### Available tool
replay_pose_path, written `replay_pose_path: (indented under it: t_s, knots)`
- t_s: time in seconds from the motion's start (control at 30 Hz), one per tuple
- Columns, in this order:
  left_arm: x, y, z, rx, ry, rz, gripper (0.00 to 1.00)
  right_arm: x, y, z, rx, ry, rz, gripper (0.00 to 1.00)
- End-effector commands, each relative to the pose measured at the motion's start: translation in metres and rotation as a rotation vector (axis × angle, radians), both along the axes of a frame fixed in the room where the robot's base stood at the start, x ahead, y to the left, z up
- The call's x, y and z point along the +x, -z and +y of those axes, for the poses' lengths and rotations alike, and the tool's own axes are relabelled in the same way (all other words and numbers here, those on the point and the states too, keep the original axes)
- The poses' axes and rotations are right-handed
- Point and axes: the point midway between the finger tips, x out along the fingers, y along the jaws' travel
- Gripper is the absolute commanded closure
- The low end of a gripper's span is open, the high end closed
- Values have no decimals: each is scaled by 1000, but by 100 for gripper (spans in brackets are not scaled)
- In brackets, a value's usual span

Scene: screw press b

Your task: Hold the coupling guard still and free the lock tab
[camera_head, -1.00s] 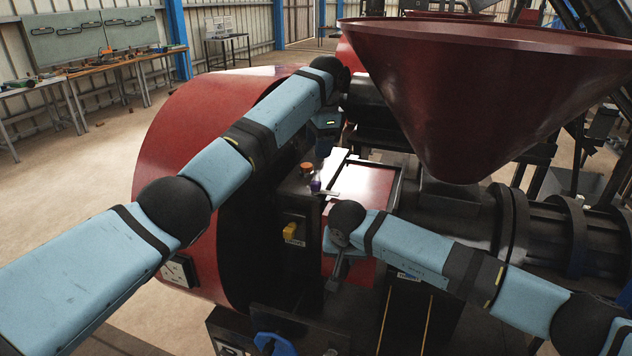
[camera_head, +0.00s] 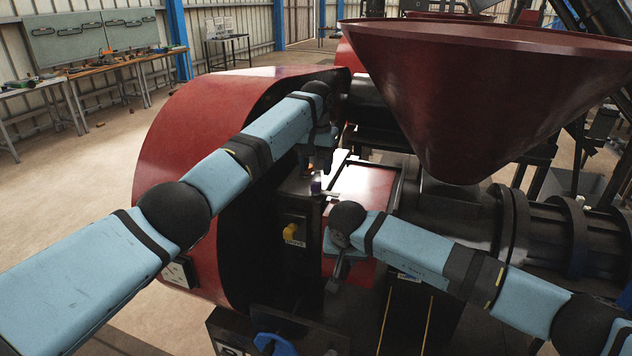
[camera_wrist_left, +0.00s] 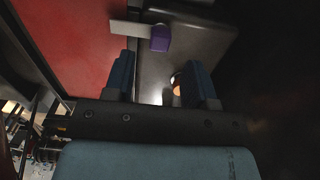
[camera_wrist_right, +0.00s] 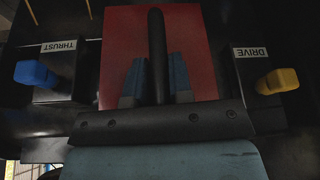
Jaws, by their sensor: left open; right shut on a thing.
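The coupling guard (camera_head: 366,188) looks to be the red box cover in the middle of the head view; its red face (camera_wrist_right: 190,32) fills the middle of the right wrist view. My right gripper (camera_wrist_right: 157,80) is shut on the guard's black upright bar handle (camera_wrist_right: 157,40). The lock tab looks to be the purple block (camera_wrist_left: 160,38) on a pale flat strip (camera_wrist_left: 130,29), lying beside and partly over the guard's edge. My left gripper (camera_head: 314,168) is open just above it, fingers pointing down. An orange piece (camera_wrist_left: 177,88) is partly hidden behind one left finger.
A blue knob (camera_wrist_right: 34,73) by a THRUST label and a yellow knob (camera_wrist_right: 277,82) by a DRIVE label flank the handle. A large red hopper (camera_head: 490,90) overhangs the right side. A curved red housing (camera_head: 190,150) stands at the left.

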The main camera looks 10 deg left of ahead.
Motion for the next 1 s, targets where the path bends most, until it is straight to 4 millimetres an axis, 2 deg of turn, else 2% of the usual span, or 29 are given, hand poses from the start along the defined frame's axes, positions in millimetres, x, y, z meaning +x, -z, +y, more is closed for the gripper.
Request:
replay_pose_path:
  t_s: [0.1,0.3,0.67,0.9,1.0]
  knots:
    - [0,22,1,0,0,2,49,1,-1,0,-1,0,-2,100]
    - [0,44,0,0,1,0,49,1,-1,0,0,0,-2,100]
    - [0,49,0,0,1,-1,49,1,-1,0,0,0,-2,100]
    - [0,49,0,0,2,-1,98,1,-1,0,0,0,-3,100]
    - [0,49,0,0,2,-1,98,1,-1,0,0,0,-3,100]
